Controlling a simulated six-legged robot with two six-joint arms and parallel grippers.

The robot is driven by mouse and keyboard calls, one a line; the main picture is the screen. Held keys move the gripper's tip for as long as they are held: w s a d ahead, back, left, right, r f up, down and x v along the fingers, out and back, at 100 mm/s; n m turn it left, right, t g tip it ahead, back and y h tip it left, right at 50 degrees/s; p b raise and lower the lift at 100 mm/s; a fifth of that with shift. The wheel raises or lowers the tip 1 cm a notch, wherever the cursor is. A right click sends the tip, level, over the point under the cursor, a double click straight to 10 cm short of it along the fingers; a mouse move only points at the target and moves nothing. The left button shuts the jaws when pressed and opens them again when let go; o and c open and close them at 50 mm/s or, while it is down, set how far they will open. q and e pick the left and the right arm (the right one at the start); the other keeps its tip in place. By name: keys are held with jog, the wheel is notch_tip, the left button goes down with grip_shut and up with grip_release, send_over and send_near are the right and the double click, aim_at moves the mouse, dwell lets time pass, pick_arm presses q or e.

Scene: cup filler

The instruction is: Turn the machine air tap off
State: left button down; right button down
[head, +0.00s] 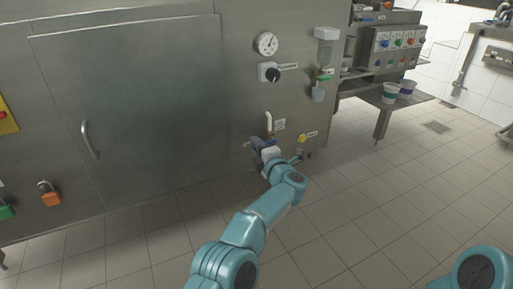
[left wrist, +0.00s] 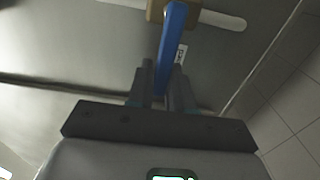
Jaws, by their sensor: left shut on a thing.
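The air tap shows in the left wrist view as a blue lever (left wrist: 173,42) on a brass-coloured body (left wrist: 155,11) set on a white pipe. The white pipe (head: 269,121) also shows on the machine front in the head view. My left gripper (left wrist: 164,82) is shut on the blue lever, which runs up from between its dark fingers. In the head view my left gripper (head: 260,146) is low at the machine front, just below the pipe, and hides most of the tap. My right gripper is out of view.
Above the tap are a round gauge (head: 267,43) and a black knob (head: 272,74). A yellow part (head: 302,138) sits right of the tap. A clear container unit (head: 326,49) hangs further right. Two cups (head: 391,91) stand on a shelf. The tiled floor in front is clear.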

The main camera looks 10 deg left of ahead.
pick_arm(q)
jog(key=shift+f, duration=0.15)
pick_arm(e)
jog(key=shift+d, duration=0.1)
pick_arm(q)
jog(key=c, duration=1.1)
grip_release()
jog(key=shift+s, duration=0.1)
jog(key=shift+s+d, duration=0.15)
jog(key=p+v, duration=0.4)
jog(key=v, duration=1.1)
jog(key=shift+s+d, duration=0.25)
jog(key=shift+s, duration=0.05)
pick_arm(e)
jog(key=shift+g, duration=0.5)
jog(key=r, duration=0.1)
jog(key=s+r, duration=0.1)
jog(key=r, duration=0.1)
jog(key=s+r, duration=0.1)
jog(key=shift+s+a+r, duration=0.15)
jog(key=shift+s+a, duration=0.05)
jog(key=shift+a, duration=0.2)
pick_arm(q)
jog(key=shift+a, duration=0.1)
